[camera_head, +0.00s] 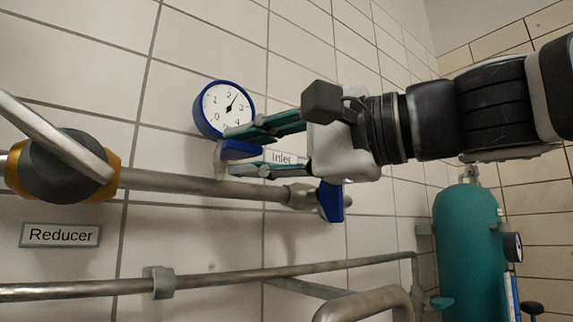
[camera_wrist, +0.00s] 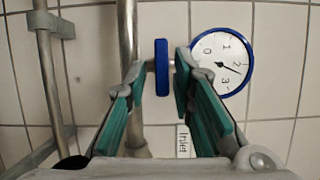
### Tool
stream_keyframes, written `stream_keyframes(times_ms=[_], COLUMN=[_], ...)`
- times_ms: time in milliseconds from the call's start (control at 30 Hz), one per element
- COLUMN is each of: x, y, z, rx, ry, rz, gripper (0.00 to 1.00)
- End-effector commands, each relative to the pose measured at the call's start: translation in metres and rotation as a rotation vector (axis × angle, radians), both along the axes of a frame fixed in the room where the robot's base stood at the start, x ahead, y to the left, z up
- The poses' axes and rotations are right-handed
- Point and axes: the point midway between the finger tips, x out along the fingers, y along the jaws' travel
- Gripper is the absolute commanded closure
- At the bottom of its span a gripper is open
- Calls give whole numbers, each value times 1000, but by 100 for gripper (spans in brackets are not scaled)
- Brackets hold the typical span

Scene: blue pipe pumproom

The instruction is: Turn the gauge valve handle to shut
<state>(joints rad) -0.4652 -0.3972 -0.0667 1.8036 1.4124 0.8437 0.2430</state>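The gauge valve handle is a small blue lever (camera_head: 240,150) just below the round blue-rimmed gauge (camera_head: 226,108) in the head view. It lies roughly along the pipe beneath it. In the wrist view the handle (camera_wrist: 162,68) is upright in the picture, left of the gauge (camera_wrist: 221,63). My gripper (camera_head: 231,149) is open, with one teal finger above the handle and one below. In the wrist view its fingers (camera_wrist: 160,78) stand either side of the handle, with visible gaps; the right finger looks nearer. The valve's stem is mostly hidden.
A metal pipe (camera_head: 165,181) runs below the handle, with another blue handle (camera_head: 331,200) at its right. A grey-and-yellow reducer valve (camera_head: 62,170) stands left. An "Inlet" label (camera_head: 282,158) shows behind my fingers. A teal tank (camera_head: 468,250) stands right.

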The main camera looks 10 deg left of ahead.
Motion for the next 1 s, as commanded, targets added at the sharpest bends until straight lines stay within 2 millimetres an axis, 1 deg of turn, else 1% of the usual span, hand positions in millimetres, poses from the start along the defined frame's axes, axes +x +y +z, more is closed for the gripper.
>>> stream_keyframes(times_ms=[267,367,433,567,800,900,1000], x=[-1,-2,-4,-11,-27,-33,-37], y=[0,-3,-10,-30,-76,-92,-103], z=[1,1,1,1,0,0,-1], rx=[0,1,1,3,2,2,1], ry=[-2,-4,-3,-3,-4,-2,-3], rz=[1,1,0,-1,-1,-1,0], gripper=[71,71,71,71,71,71,71])
